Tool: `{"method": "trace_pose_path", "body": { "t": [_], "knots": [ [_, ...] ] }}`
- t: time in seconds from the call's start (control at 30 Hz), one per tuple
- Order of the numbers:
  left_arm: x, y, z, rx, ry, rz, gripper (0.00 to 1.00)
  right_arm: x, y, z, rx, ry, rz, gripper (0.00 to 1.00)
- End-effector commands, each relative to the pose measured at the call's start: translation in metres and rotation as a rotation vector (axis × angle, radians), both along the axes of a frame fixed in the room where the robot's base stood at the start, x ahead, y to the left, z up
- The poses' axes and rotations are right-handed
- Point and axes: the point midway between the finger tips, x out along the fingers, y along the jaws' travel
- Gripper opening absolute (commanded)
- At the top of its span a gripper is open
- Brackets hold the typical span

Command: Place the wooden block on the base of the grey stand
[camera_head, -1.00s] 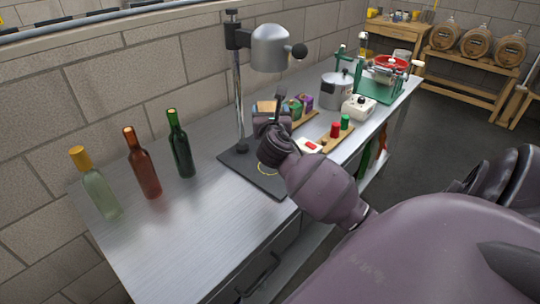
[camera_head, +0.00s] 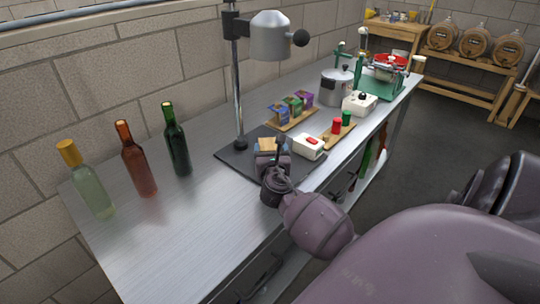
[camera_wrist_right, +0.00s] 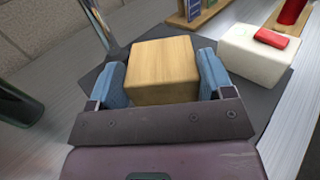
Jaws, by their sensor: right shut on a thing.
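The wooden block (camera_wrist_right: 164,70) is held between the two blue fingers of my right gripper (camera_wrist_right: 163,80) in the right wrist view. In the head view, the block (camera_head: 268,144) shows just beyond my right gripper (camera_head: 271,158), over the dark base of the grey stand (camera_head: 234,157). I cannot tell whether the block touches the base. The stand has an upright metal post and a grey head (camera_head: 271,38) high above the base. My left gripper is not in view.
A white box with a red button (camera_head: 308,147) stands close to the right of my gripper. Several bottles (camera_head: 137,160) stand at the left of the metal table. A wooden tray of small boxes (camera_head: 292,122) lies behind the base. The table's front left is clear.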

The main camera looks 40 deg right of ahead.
Motion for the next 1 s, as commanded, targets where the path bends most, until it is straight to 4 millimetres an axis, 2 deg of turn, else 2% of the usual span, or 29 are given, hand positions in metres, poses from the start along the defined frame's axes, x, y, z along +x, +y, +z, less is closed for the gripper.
{"method": "trace_pose_path", "body": {
  "t": [0.03,0.1,0.5,0.53,0.67,1.0],
  "knots": [
    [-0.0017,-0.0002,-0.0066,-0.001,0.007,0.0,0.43,-0.0001,0.0002,-0.0119,0.0,0.006,0.0,0.47],
    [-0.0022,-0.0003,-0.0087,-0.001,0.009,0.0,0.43,0.0,0.0003,-0.0165,0.0,0.004,0.001,0.47],
    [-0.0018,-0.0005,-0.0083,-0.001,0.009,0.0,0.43,0.0001,0.0001,-0.0184,-0.001,0.001,0.001,0.47],
    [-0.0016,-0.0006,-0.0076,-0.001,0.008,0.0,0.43,0.0,0.0002,-0.018,0.0,0.001,0.001,0.79],
    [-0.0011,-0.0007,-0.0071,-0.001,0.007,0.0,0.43,0.0001,0.0001,-0.0176,-0.001,0.001,0.001,0.99],
    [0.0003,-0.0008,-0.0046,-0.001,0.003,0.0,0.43,0.0001,0.0001,-0.0142,0.0,0.0,0.001,1.0]
  ]
}}
